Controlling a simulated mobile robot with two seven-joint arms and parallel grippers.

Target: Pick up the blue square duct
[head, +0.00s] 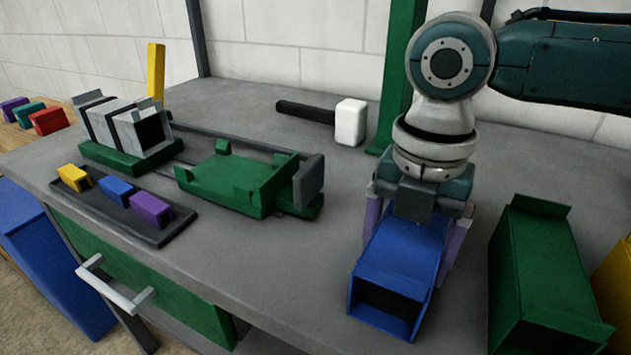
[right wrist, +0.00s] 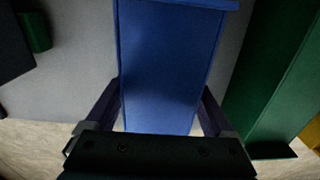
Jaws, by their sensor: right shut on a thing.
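The blue square duct (head: 403,257) lies on the grey workbench at the front right, its open square end facing the front. My right gripper (head: 412,245) comes down from above and is shut on the duct, with one purple finger against each long side. In the right wrist view the blue duct (right wrist: 168,65) runs up between the two fingers (right wrist: 162,108). I cannot tell whether the duct touches the bench. My left gripper is in neither view.
A green duct (head: 540,270) stands close to the right, with a yellow one (head: 612,285) beyond it. A green fixture (head: 235,185), a tray of small blocks (head: 115,208), a grey duct on a green base (head: 130,160) and a white-headed mallet (head: 350,122) occupy the left and back.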

